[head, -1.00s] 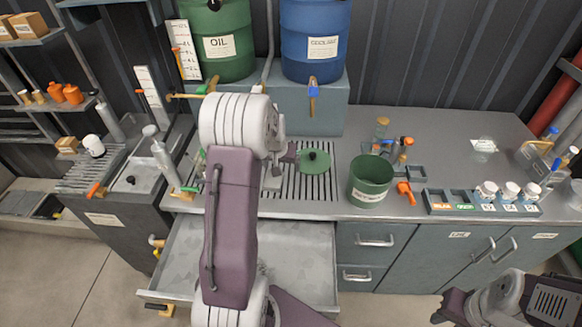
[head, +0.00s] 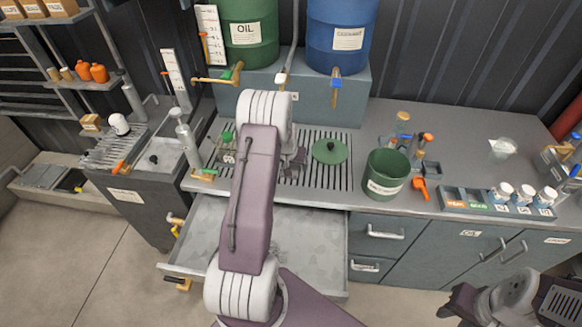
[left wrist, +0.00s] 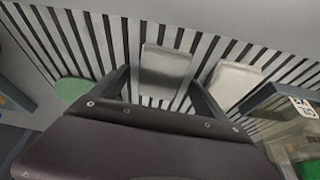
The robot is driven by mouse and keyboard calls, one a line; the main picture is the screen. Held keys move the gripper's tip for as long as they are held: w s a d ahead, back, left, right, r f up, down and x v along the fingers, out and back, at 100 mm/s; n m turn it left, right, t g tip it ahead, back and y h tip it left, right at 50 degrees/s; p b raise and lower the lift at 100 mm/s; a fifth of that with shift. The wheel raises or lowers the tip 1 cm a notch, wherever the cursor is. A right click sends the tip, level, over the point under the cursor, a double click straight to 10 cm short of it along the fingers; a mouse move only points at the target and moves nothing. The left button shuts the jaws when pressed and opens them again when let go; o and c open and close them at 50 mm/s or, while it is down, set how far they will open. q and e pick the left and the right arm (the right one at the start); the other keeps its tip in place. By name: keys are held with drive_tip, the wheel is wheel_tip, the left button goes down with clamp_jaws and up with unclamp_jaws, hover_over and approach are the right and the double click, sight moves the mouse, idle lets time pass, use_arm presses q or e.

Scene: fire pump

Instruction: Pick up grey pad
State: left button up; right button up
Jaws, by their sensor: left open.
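Two flat pads lie on the slatted grate in the left wrist view. The grey pad (left wrist: 165,70) is the darker one, and a paler, whitish pad (left wrist: 235,82) lies to its right. My left gripper (left wrist: 160,90) is open, with a finger on each side of the grey pad in the picture. I cannot tell how far above it the fingers are. In the head view my left gripper (head: 294,160) is over the grate, and my arm hides the pads. My right gripper (head: 458,302) is at the lower right, away from the bench; its jaw opening is unclear.
A green round lid (head: 330,151) lies on the grate (head: 315,180) just right of my left gripper. A green bucket (head: 385,176) stands farther right, near a tray with several jars (head: 498,204). A drawer (head: 315,240) is open below the bench. Drums stand behind.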

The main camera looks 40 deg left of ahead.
use_arm(q)
drive_tip(key=shift+w+f, duration=0.2)
drive_tip(key=shift+f, duration=0.05)
drive_tip(key=shift+s+r, duration=0.1)
drive_tip(key=c, duration=1.4)
